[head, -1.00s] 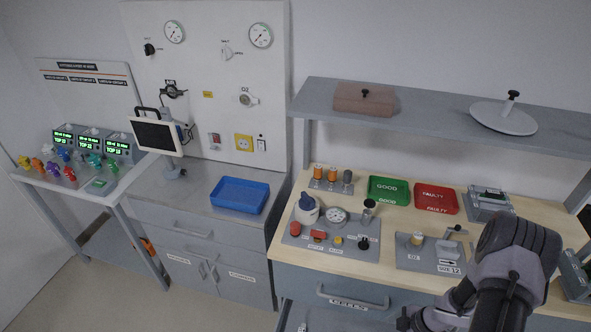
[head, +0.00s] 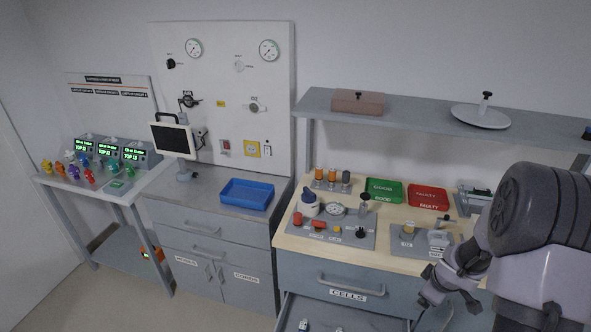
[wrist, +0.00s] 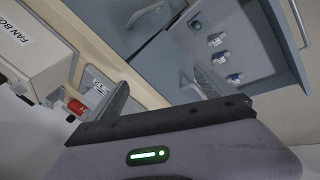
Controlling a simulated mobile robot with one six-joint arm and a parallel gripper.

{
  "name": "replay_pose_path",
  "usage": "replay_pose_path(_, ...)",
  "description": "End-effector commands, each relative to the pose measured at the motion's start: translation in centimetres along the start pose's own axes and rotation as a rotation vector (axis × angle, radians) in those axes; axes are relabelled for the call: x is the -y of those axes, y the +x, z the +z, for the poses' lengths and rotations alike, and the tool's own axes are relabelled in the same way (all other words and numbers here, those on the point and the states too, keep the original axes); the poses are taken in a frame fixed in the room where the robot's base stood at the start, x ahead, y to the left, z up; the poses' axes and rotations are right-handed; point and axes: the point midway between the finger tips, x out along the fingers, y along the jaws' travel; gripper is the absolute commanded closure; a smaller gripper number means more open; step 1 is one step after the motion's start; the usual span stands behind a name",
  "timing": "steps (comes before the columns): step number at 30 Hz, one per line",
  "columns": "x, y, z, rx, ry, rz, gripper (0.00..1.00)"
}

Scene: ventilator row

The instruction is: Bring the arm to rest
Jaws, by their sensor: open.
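My gripper (wrist: 162,84) is open in the wrist view, its two fingers spread wide with nothing between them. In the head view my arm is bent at the lower right, in front of the workbench (head: 410,213), with its wrist end low near the bench's front edge. The fingertips are hard to make out there. The drawer labelled CELLS (head: 345,291) is in the bench front. Below it an open drawer (head: 290,312) sticks out. In the wrist view an open drawer (wrist: 240,60) holds several small cells beyond the fingers.
A white box marked FAN BO (wrist: 28,52) is at the left of the wrist view, near a red item (wrist: 76,107). Green (head: 383,190) and red (head: 428,196) trays lie on the bench under a shelf (head: 420,118). A blue tray (head: 247,194) is on the left counter.

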Motion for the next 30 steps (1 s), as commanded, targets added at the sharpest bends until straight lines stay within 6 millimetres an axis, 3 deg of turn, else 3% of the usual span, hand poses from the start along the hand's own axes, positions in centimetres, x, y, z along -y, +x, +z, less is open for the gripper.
replay_pose_path(1, -1.4, -3.0, -1.2, 0.012, 0.079, 0.069, 0.06)
replay_pose_path(3, -2.1, -8.7, -2.4, 0.030, 0.250, 0.156, 0.06)
replay_pose_path(5, -0.9, -13.9, -3.1, 0.027, 0.427, 0.199, 0.06)
replay_pose_path(6, 0.8, -17.1, -3.4, 0.015, 0.550, 0.204, 0.06)
replay_pose_path(8, 4.6, -21.3, -3.7, -0.014, 0.727, 0.170, 0.06)
replay_pose_path(9, 7.6, -23.6, -3.8, -0.040, 0.834, 0.123, 0.06)
replay_pose_path(12, 15.4, -27.7, -4.4, -0.103, 1.037, -0.048, 0.06)
replay_pose_path(15, 21.1, -30.1, -5.0, -0.145, 1.141, -0.211, 0.06)
replay_pose_path(18, 24.0, -31.5, -5.4, -0.164, 1.183, -0.307, 0.06)
replay_pose_path(21, 24.7, -31.9, -5.5, -0.167, 1.195, -0.335, 0.06)
replay_pose_path(30, 24.6, -32.0, -5.5, -0.168, 1.195, -0.332, 0.06)
